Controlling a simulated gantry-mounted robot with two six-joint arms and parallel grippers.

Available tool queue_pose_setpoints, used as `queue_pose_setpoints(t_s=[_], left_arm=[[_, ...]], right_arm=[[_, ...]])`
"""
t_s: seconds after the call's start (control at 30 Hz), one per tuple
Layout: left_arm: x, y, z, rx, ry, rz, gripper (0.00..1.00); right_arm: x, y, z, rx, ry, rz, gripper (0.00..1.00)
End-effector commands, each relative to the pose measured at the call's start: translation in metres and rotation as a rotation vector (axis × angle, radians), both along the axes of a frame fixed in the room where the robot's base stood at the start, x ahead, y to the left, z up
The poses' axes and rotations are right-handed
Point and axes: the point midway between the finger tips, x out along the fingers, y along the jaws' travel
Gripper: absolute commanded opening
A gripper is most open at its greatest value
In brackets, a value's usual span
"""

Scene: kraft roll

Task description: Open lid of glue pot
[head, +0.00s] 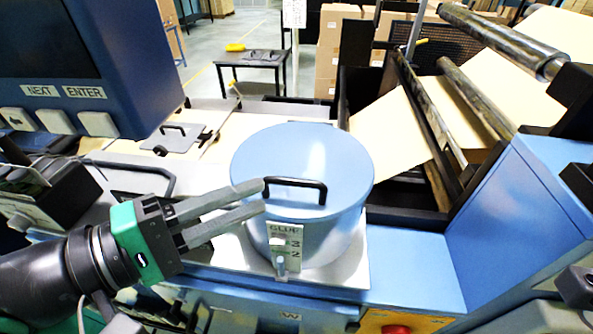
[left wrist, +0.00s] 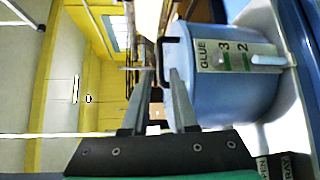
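The glue pot (head: 335,240) is a blue-grey cylinder with a round blue lid (head: 265,155) lying shut on top. A black bar handle (head: 310,184) stands on the lid's near side. The pot also shows in the left wrist view (left wrist: 220,98), lying sideways, with its "GLUE" label. My left gripper (head: 263,197) has its two grey fingers apart, with tips at the handle's left end; I cannot tell whether they touch it. In the left wrist view the handle (left wrist: 170,45) shows just beyond the fingertips (left wrist: 160,75). My right gripper is not in view.
The pot stands on a pale plate (head: 350,275) on a blue machine. A control panel (head: 85,75) with buttons hangs at upper left. Metal rollers (head: 500,42) and a kraft paper web (head: 390,135) are behind right. A red button (head: 396,329) is at the front edge.

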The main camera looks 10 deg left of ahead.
Motion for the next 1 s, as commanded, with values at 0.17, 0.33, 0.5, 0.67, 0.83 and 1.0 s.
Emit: queue_pose_setpoints(t_s=[0.17,0.33,0.5,0.67,0.83,1.0], left_arm=[[0.026,-0.028,-0.006,-0.001,0.006,-0.006,0.26],[0.052,-0.053,-0.010,0.000,0.004,-0.004,0.26],[0.069,-0.068,-0.013,0.000,0.003,-0.002,0.26],[0.073,-0.071,-0.013,0.001,0.001,0.000,0.26],[0.073,-0.071,-0.013,0.001,0.001,0.000,0.25],[0.073,-0.070,-0.013,0.001,0.001,0.000,0.00]], right_arm=[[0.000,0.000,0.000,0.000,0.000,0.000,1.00],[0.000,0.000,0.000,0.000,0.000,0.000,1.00],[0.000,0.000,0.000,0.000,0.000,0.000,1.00],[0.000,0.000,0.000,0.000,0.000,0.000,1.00],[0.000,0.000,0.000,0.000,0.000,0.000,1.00],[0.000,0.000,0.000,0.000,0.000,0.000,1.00]])
